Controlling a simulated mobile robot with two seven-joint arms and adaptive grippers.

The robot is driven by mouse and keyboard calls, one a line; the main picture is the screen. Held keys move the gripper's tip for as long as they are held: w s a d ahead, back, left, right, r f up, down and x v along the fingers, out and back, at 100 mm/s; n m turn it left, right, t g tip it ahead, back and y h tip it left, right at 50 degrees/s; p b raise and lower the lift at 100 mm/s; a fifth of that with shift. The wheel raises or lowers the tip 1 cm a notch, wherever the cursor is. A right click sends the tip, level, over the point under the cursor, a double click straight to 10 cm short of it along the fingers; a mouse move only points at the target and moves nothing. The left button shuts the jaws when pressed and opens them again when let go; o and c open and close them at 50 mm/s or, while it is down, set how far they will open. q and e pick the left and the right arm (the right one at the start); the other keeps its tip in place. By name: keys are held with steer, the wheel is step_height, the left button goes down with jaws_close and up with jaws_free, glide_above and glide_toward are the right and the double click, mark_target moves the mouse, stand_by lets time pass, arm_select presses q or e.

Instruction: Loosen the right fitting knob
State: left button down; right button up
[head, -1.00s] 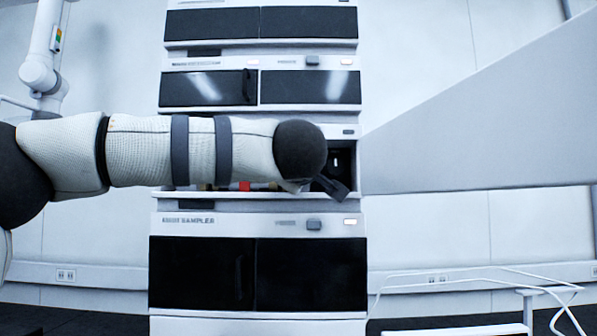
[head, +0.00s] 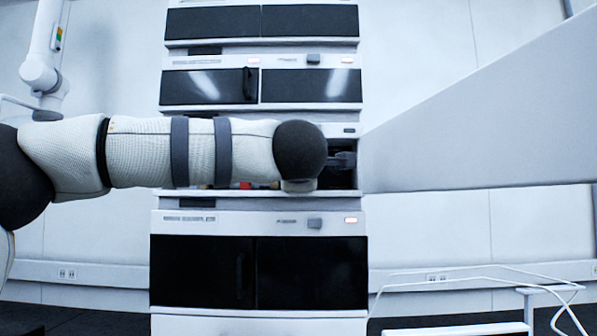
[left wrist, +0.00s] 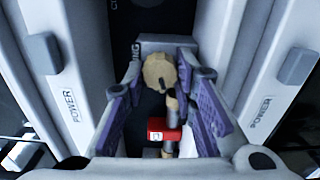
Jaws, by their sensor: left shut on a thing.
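A round beige fitting knob (left wrist: 154,73) with a scalloped rim shows in the left wrist view, with a brown stem below it. My left gripper (left wrist: 160,70) is shut on the knob, with a purple-lined finger on each side of it. In the head view my left gripper (head: 342,160) reaches into the dark open bay of the stack, its fingers roughly level. My forearm and wrist hide the knob there. A red block (left wrist: 164,134) with a pale label sits below the knob in the left wrist view. My right gripper is in neither view.
Pale bay walls with POWER buttons (left wrist: 297,66) stand close on both sides of my left gripper. In the head view a large pale panel (head: 470,125) juts out right of the bay. A sampler module (head: 258,272) with dark doors is below.

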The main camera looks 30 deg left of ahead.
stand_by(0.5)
arm_select(q)
steer(key=c, duration=1.3)
jaws_free()
steer(key=shift+f, duration=0.1)
steer(key=shift+f, duration=0.1)
steer(key=shift+d, duration=0.1)
